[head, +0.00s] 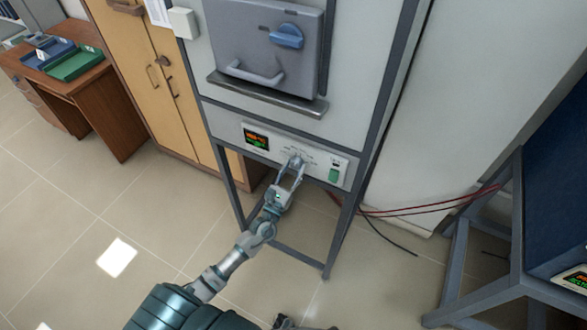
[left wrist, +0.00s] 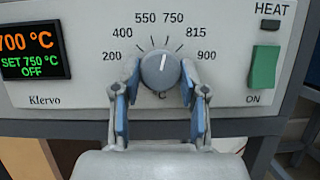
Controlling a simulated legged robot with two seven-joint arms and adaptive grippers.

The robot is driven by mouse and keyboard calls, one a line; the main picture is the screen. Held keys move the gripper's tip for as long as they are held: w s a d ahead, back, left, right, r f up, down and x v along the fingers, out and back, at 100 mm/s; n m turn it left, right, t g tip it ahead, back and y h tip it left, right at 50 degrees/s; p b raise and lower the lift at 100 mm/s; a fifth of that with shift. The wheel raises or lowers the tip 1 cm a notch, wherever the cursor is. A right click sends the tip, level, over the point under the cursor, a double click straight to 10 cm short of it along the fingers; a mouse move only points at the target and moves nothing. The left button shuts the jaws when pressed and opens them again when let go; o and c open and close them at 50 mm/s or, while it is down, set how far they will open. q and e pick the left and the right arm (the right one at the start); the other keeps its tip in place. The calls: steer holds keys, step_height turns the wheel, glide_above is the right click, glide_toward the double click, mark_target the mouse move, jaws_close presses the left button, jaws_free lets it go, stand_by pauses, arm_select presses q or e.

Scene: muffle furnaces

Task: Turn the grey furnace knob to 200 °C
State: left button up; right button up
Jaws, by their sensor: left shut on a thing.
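The grey furnace knob (left wrist: 160,70) is round, on the white control panel (left wrist: 60,98) below the furnace door. The 200 mark (left wrist: 111,57) is at the left of the dial. My left gripper (left wrist: 160,82) is shut on the knob, with one blue-padded finger on each side. In the head view the left arm reaches up to the panel, and the gripper (head: 293,170) is at the knob (head: 296,159).
The display (left wrist: 34,53) reads 700 °C, SET 750 °C, OFF. A green switch (left wrist: 263,66) is right of the dial, under HEAT. The furnace door (head: 262,45) is shut above. A wooden cabinet (head: 150,65) stands left; red cables (head: 430,209) run right of the stand.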

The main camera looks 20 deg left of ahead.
arm_select(q)
steer(key=shift+n, duration=0.3)
steer(key=n+y, duration=0.2)
steer(key=shift+d+n+b, duration=0.1)
steer(key=shift+n+b, duration=0.25)
steer(key=shift+n, duration=0.05)
steer(key=n+y, duration=0.2)
steer(key=n, duration=0.2)
steer(key=shift+r, duration=0.1)
steer(key=n+g+y, duration=0.1)
steer(key=n, duration=0.1)
steer(key=shift+d+r+n, duration=0.1)
steer(key=shift+n, duration=0.2)
steer(key=n+g+y+p, duration=0.1)
steer(key=n, duration=0.2)
steer(key=shift+r+n+y, duration=0.1)
steer(key=shift+n+y, duration=0.2)
steer(key=n+p, duration=0.1)
steer(key=n, duration=0.1)
steer(key=n+g+y+p, duration=0.1)
steer(key=n, duration=0.2)
steer(key=shift+d+r+g, duration=0.1)
steer(key=shift+r+g, duration=0.05)
steer(key=shift+g, duration=0.15)
steer(key=shift+n+g+p, duration=0.8)
steer(key=shift+n+p, duration=0.7)
steer(key=shift+n, duration=0.4)
steer(key=shift+f, duration=0.2)
